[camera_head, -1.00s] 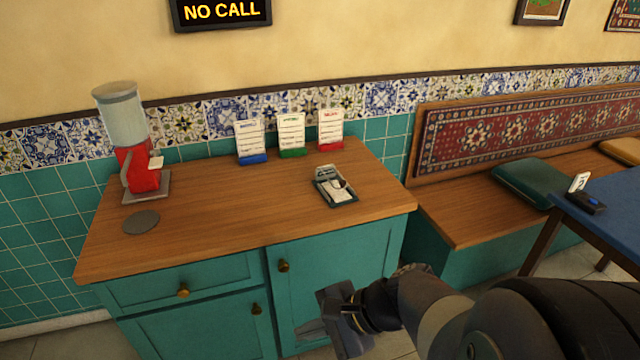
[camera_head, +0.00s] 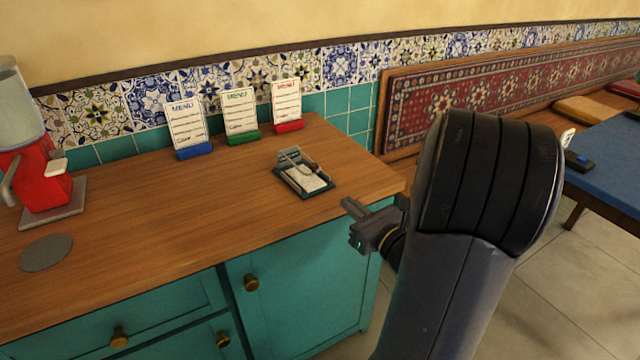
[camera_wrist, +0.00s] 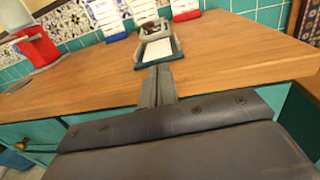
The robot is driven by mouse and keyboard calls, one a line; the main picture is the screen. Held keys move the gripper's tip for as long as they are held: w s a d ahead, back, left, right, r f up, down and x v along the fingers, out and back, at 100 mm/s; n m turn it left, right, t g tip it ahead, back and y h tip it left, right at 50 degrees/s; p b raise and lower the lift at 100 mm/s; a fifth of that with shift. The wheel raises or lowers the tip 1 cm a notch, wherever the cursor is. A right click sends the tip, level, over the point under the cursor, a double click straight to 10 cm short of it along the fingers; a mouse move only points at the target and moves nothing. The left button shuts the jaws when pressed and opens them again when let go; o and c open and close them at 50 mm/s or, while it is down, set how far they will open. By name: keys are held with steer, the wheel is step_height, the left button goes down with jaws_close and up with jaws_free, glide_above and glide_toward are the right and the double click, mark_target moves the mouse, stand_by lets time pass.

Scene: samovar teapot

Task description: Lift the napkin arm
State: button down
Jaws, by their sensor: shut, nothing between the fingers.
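The napkin holder (camera_head: 304,181) is a dark green tray with white napkins on it and a grey arm (camera_head: 290,157) across its back. It sits on the wooden counter near the right front edge. The arm looks lowered onto the napkins. In the wrist view, the holder (camera_wrist: 159,50) is straight ahead, beyond the fingertips. My gripper (camera_head: 349,205) is shut and empty, just off the counter's front right corner, to the right of and nearer than the holder. It does not touch the holder. In the wrist view, my closed fingers (camera_wrist: 157,72) point toward it.
Blue, green and red menu stands (camera_head: 238,117) line the back of the wooden counter (camera_head: 150,220). A red dispenser (camera_head: 40,180) and a grey disc (camera_head: 46,252) are at left. A bench (camera_head: 400,160) and blue table (camera_head: 610,160) are at right. The counter's middle is clear.

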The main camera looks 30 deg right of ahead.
mark_target(324, 193)
stand_by(0.3)
steer(key=w, duration=0.3)
steer(key=w+a, duration=0.1)
steer(key=w, duration=0.6)
steer(key=shift+a+b, duration=0.15)
steer(key=shift+b, duration=0.2)
steer(key=shift+s+r, duration=0.1)
steer(key=shift+r, duration=0.05)
steer(key=shift+r+g+p, duration=0.3)
steer(key=shift+r+p, duration=0.1)
steer(key=shift+p, duration=0.55)
